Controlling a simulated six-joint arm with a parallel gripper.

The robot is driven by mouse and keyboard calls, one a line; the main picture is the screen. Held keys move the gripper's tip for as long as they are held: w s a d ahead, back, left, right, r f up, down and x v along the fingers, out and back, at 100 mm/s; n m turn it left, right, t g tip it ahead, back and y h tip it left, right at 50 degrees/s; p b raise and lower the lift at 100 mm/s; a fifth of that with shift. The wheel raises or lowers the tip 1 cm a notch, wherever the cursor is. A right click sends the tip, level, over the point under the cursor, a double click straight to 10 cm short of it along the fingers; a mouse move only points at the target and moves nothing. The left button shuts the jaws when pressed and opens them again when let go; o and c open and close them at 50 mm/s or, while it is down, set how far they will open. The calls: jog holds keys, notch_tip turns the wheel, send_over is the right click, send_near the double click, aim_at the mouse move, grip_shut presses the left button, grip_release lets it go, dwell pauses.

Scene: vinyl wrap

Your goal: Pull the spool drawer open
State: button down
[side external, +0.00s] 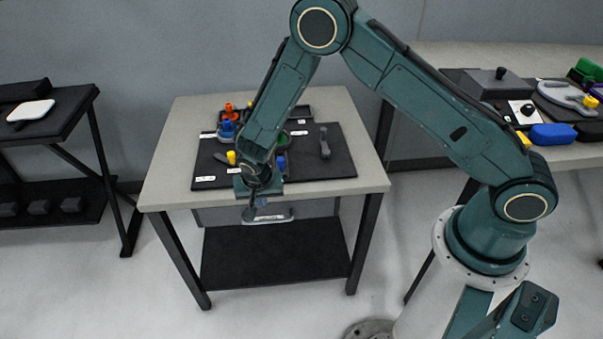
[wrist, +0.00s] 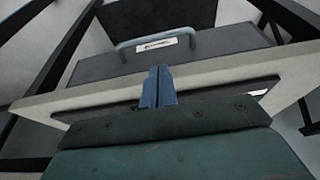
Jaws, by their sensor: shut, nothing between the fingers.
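The spool drawer (wrist: 205,55) is a dark grey box front under the tabletop. Its light grey bar handle (wrist: 124,50) with a white label plate shows in the wrist view, just beyond my fingertips. In the side view the handle (side external: 284,215) shows below the table's front edge, partly behind my gripper. My gripper (wrist: 157,70) has its two blue fingers together, with nothing between them, and they point toward the handle. In the side view my gripper (side external: 252,212) hangs in front of the table edge. I cannot tell whether the fingertips touch the handle.
The pale tabletop (side external: 165,180) carries a black mat (side external: 335,169) with coloured tools and a grey upright piece (side external: 324,142). A dark lower shelf (side external: 275,258) lies beneath. Side tables stand left and right. Floor in front is clear.

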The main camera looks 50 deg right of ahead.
aim_at(264, 214)
jog(key=shift+f, duration=0.15)
jog(key=shift+x, duration=4.85)
jog(key=s+a, duration=1)
jog(key=shift+s+a, duration=0.3)
jog(key=v, duration=1)
jog(key=shift+w+d, duration=0.1)
